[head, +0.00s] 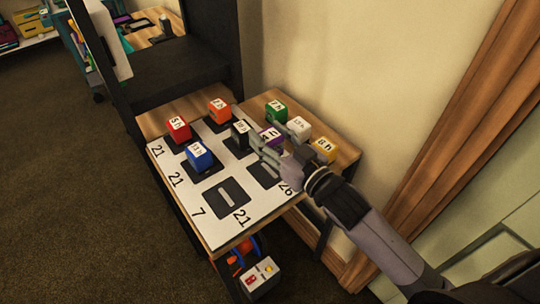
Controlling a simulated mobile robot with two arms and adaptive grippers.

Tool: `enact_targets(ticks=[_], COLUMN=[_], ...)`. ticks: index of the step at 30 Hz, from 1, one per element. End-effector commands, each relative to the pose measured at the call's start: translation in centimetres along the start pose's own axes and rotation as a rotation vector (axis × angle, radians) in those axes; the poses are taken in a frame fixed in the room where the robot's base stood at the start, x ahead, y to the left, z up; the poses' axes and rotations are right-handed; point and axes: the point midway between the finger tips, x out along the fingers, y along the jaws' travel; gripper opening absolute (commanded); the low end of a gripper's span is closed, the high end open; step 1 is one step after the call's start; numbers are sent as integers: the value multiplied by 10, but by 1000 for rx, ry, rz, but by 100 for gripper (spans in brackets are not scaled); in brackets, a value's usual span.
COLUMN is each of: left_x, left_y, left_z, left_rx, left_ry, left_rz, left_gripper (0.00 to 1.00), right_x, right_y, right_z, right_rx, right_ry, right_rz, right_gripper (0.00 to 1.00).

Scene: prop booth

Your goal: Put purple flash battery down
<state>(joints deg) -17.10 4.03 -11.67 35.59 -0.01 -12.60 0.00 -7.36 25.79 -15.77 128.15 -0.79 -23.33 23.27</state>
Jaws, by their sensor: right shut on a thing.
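The purple flash battery (270,134) is a small block with a white label on top. My right gripper (273,140) reaches in from the lower right and is shut on it, over the right side of the white board (162,153). Its underside is hidden, so I cannot tell whether it touches the board. The board has dark square pads. A front pad (225,200) is bare, and another pad (265,175) near my gripper shows no block on it. My left gripper is not in view.
Red (179,129), orange (219,110), blue (199,156) and black (239,132) blocks stand on the board. Green (276,110), white (298,128) and yellow (325,150) blocks stand along the table's right side by the wall. A labelled box (259,279) is below the table.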

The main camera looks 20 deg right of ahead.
Motion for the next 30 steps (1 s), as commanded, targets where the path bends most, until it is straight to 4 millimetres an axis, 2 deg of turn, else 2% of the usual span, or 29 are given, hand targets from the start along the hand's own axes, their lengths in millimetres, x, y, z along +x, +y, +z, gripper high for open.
enact_targets(ticks=[6, 14, 26, 27, 30], left_x=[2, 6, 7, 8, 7], left_y=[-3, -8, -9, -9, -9], left_z=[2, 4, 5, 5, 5], left_rx=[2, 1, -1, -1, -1], left_ry=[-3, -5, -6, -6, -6], left_rz=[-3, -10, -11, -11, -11], left_gripper=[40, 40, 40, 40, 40], right_x=[0, 0, 0, 0, 0], right_y=[0, 0, 0, 0, 0], right_z=[19, 54, 60, 62, 61], right_rx=[0, 0, -1, 0, -1], right_ry=[3, 3, 4, 1, 1], right_rz=[0, 0, 0, 0, 0], right_gripper=[4, 4, 4, 45, 52])
